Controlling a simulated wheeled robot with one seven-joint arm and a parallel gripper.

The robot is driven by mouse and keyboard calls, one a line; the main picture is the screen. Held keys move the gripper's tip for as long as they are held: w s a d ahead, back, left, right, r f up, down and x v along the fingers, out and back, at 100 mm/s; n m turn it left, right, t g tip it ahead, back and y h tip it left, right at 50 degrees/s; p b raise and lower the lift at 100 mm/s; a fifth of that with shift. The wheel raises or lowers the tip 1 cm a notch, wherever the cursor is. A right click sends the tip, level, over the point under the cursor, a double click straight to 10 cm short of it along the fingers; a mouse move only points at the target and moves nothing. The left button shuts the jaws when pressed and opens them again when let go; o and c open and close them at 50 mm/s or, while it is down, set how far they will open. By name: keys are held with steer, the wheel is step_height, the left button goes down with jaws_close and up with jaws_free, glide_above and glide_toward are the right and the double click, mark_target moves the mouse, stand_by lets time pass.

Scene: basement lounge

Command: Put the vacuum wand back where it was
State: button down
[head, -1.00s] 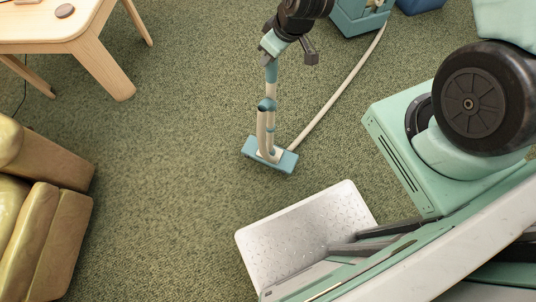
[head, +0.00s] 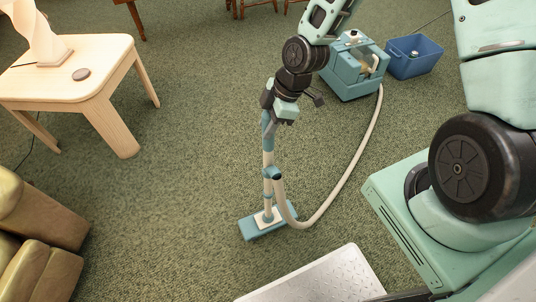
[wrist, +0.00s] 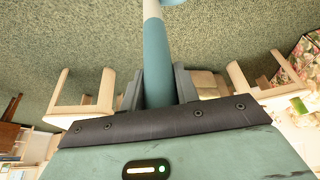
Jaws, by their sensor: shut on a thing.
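The vacuum wand (head: 268,160) is a teal and cream tube standing nearly upright, with a flat teal floor head (head: 263,222) at its foot on the green carpet. My gripper (head: 272,108) is shut on the upper teal part of the wand. In the wrist view, my gripper (wrist: 157,88) has its dark fingers on both sides of the teal tube (wrist: 157,60). A cream hose (head: 352,175) runs from the wand to the teal vacuum body (head: 354,70), which stands behind and to the right. I cannot tell where the wand was kept before.
A blue bin (head: 414,58) stands right of the vacuum body. A light wood table (head: 110,60) with a lamp (head: 35,35) and a dark round puck (head: 81,74) is at left. An olive armchair (head: 40,215) is at lower left. Carpet between table and wand is clear.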

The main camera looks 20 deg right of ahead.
steer(key=shift+f, duration=2.85)
steer(key=c, duration=1)
jaws_free()
steer(key=shift+c, duration=0.2)
steer(key=w+p+v, duration=0.1)
steer(key=v, duration=1.1)
steer(key=s+a+r+m+h, duration=0.2)
steer(key=s+a+r+m, duration=0.2)
steer(key=s+r, duration=0.4)
steer(key=s+a+r+m+h, duration=0.1)
steer(key=s+a+r+m, duration=0.3)
steer(key=s, duration=0.8)
step_height(320, 180, up, 4)
steer(key=shift+a+f+g+h, duration=0.1)
steer(key=shift+a+g+h, duration=0.3)
steer(key=shift+a, duration=0.8)
